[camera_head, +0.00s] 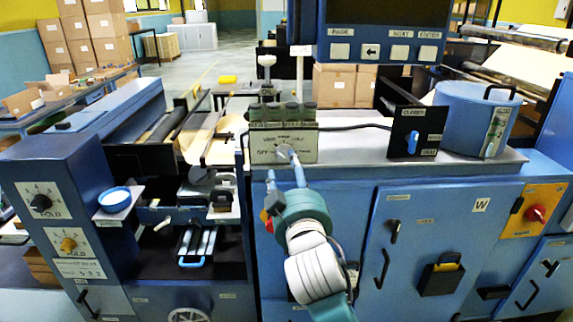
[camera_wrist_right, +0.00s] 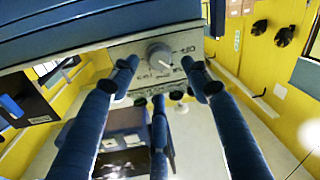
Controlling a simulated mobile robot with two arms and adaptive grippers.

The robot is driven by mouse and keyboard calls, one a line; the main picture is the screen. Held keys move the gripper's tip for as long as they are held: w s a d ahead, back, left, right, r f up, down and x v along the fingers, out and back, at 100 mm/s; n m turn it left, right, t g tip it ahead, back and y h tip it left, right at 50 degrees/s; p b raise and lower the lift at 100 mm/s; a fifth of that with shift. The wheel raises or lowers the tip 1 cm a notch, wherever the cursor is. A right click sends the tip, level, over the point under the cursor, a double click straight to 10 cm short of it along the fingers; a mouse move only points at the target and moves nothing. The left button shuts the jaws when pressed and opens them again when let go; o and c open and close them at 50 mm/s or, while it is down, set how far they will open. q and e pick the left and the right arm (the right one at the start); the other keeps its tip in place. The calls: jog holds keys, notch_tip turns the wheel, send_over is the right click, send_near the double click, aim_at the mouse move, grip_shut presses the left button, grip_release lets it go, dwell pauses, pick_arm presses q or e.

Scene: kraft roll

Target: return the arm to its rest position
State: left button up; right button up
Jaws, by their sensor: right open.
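My right gripper (camera_head: 282,166) is in front of a grey control box (camera_head: 263,150) on the machine's top in the head view. Its fingers are open and empty, pointing at the box. In the right wrist view my right gripper (camera_wrist_right: 162,68) has its fingertips spread on both sides of a round grey knob (camera_wrist_right: 159,56), with the knob showing between them. I cannot tell whether a fingertip touches the knob or the box. In the head view the finger tips partly cover the knob (camera_head: 283,150). My left gripper is not in view.
A black panel with a blue switch (camera_head: 412,142) and a blue round canister (camera_head: 470,118) stand to the right. A display (camera_head: 385,30) hangs above. A cabinet with a red knob (camera_head: 536,214) is at the right. Rollers and a small blue bowl (camera_head: 115,197) are left.

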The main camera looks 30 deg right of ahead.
jog(key=shift+v, duration=0.85)
